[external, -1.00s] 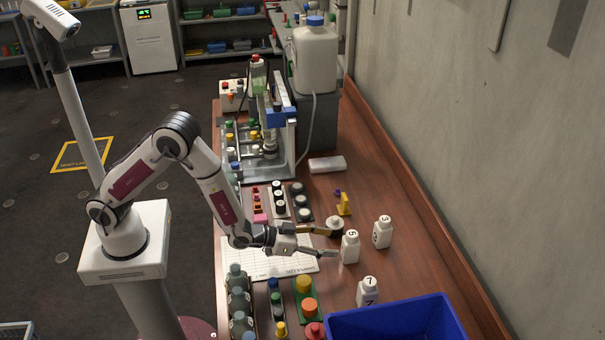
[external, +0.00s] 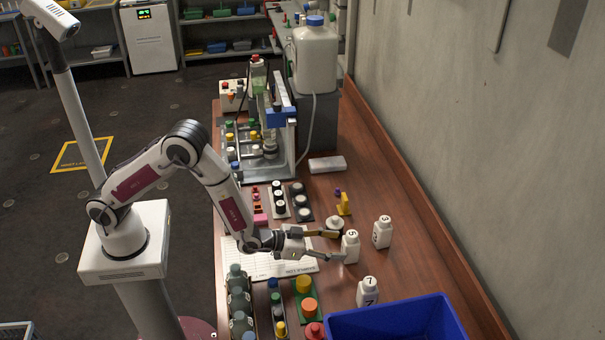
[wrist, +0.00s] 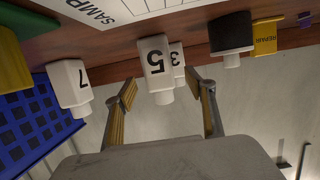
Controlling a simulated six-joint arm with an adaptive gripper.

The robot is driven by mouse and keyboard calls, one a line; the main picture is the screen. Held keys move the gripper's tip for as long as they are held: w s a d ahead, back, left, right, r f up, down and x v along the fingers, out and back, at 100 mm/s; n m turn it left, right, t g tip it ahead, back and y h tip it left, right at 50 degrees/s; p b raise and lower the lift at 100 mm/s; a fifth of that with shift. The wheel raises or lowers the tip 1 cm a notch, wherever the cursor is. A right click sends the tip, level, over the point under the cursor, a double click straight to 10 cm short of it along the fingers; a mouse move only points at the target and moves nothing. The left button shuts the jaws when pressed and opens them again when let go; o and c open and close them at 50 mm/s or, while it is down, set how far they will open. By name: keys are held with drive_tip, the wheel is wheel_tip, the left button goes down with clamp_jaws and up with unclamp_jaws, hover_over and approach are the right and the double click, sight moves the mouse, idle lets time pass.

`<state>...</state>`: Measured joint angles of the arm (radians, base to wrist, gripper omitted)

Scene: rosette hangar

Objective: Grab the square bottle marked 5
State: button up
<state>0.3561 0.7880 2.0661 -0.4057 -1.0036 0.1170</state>
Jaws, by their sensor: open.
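The white square bottle marked 5 (external: 350,247) stands upright on the bench. My gripper (external: 341,246) is open, low over the bench, with its fingertips at the bottle's left side. In the wrist view the bottle marked 5 (wrist: 156,66) appears upside down, between and beyond the two open fingers (wrist: 167,92). I cannot tell whether a finger touches it. A bottle marked 3 (external: 383,232) stands behind it to the right, partly hidden behind the 5 in the wrist view (wrist: 177,60). A bottle marked 7 (external: 367,291) stands nearer the camera.
A blue crate (external: 398,318) sits close to bottle 7. A printed sheet (external: 262,262) lies under my arm. Bench space right of bottle 3 is clear up to the wall.

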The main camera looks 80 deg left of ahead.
sight(343, 244)
drive_tip(key=shift+w, duration=0.15)
drive_tip(key=shift+w, duration=1.45)
drive_tip(key=shift+x, duration=1.15)
drive_tip(key=shift+d+r, duration=0.1)
drive_tip(key=c, duration=1.3)
